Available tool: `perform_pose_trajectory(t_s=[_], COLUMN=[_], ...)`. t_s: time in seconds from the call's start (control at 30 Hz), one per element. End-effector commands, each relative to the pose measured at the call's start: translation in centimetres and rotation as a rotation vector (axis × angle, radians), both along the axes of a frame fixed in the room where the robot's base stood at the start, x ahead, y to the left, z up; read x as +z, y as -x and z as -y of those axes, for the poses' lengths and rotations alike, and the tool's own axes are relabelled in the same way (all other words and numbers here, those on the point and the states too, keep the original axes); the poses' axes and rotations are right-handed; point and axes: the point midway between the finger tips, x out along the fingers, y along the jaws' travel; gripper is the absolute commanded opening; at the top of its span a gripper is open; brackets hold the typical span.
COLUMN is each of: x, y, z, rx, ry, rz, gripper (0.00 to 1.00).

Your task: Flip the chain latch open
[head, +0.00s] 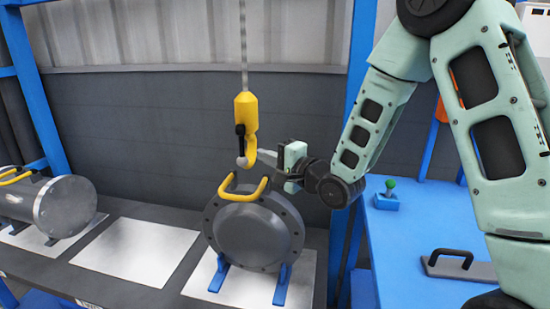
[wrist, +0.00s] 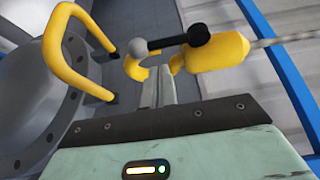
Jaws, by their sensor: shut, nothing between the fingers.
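The yellow chain hook (head: 248,112) hangs from a chain (head: 243,40) above the flanged shell (head: 254,236). Its latch (head: 240,143) is a dark lever with a pale ball at the end, lying along the hook's side in the head view. In the wrist view the latch (wrist: 170,41) lies across the hook (wrist: 222,52), beyond my fingertips. A yellow handle (head: 244,189) on the shell stands just below the hook; it also shows in the wrist view (wrist: 54,55). My gripper (head: 264,156) is shut and empty, close beside the hook's lower end. Contact with the latch cannot be told.
A second grey shell (head: 64,206) lies on the bench at left, with a bare white plate (head: 137,251) between the two. A blue table (head: 410,240) at right carries a green-knobbed control (head: 388,194) and a black handle (head: 447,260). A blue post (head: 358,100) stands behind my arm.

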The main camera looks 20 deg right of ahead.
Motion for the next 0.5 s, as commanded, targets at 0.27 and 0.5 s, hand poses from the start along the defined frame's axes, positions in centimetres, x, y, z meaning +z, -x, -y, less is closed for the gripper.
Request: perform_pose_trajectory(t_s=[0.27, 0.5], x=[0.1, 0.0], y=[-3.7, -4.5], z=[-1.6, -1.9], rx=[0.000, -0.001], ry=[0.000, 0.000], rz=[-0.001, -0.001], gripper=[0.00, 0.00])
